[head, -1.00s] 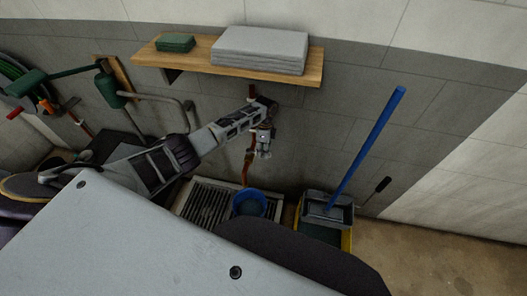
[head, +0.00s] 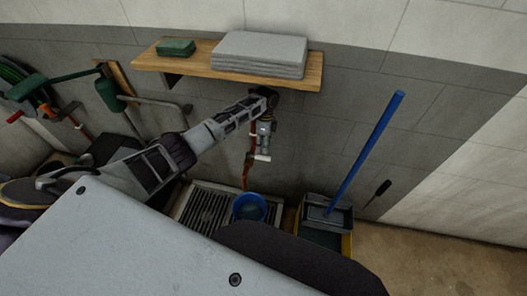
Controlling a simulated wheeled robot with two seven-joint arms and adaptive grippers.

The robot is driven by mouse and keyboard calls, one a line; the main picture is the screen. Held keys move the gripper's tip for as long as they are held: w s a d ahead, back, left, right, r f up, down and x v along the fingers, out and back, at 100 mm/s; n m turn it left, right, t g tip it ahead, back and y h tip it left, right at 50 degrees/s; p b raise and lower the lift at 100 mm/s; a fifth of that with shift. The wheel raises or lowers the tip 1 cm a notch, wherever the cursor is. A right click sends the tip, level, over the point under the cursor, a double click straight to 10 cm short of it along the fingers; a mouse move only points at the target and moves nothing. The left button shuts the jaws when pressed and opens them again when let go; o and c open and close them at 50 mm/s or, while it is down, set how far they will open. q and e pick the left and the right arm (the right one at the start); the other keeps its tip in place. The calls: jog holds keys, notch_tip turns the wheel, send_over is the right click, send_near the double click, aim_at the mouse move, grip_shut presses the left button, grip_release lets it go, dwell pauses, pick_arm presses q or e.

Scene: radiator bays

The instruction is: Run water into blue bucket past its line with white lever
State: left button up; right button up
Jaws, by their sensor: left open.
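The blue bucket (head: 249,208) stands upright on the floor grate, under a red-brown pipe (head: 247,172) that runs down the wall. Its inside looks darker blue; I cannot make out its line or the water level. A small white bar, seemingly the white lever (head: 262,157), lies about level across the pipe. My left arm reaches in from the left, and my left gripper (head: 264,141) points down just above the lever, open; I cannot tell if it touches. The arm hides part of the pipe's upper end. My right gripper is not in view.
A wooden shelf (head: 190,66) with a grey stack (head: 260,53) and a green block (head: 176,47) juts out above my arm. A grey and yellow mop bucket (head: 325,217) with a blue handle (head: 367,148) stands right of the grate (head: 205,208). Green fittings hang at left.

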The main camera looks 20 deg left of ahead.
pick_arm(q)
notch_tip(320, 180, up, 6)
jog(key=w, duration=0.1)
jog(key=shift+w+a, duration=0.1)
dwell(0.7)
